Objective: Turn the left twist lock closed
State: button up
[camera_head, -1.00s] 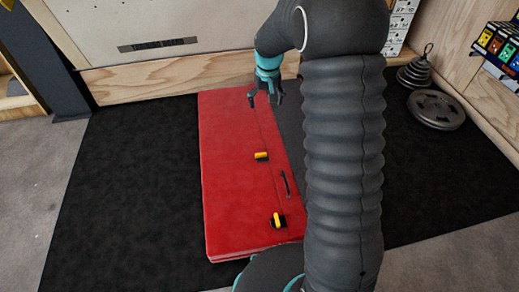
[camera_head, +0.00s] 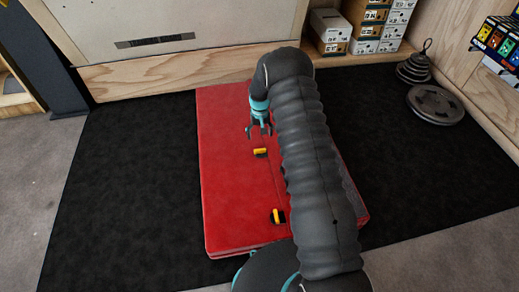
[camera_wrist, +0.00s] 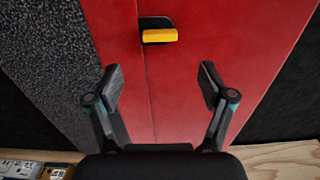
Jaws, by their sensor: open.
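A red pad (camera_head: 228,180) lies flat on the dark mat. Two twist locks with yellow bars sit along its seam. The farther lock (camera_head: 260,153) has its bar lying across the seam; it also shows in the wrist view (camera_wrist: 160,36), on a black base. The nearer lock (camera_head: 279,216) has its bar turned roughly along the seam. The frames do not make clear which is called left. My gripper (camera_head: 260,133) is open and empty over the pad, just beyond the farther lock. In the wrist view its spread fingers (camera_wrist: 160,72) are apart from that lock.
My arm hides the pad's right part. Shoe boxes (camera_head: 378,25) stand at the back, and weight plates (camera_head: 436,105) lie at the right. A wooden board (camera_head: 160,72) runs along the wall. The mat (camera_head: 130,180) left of the pad is clear.

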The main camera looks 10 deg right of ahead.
aim_at(260, 152)
notch_tip(260, 152, down, 10)
jog(key=shift+f, duration=0.1)
jog(key=shift+c, duration=0.2)
jog(key=c, duration=1.1)
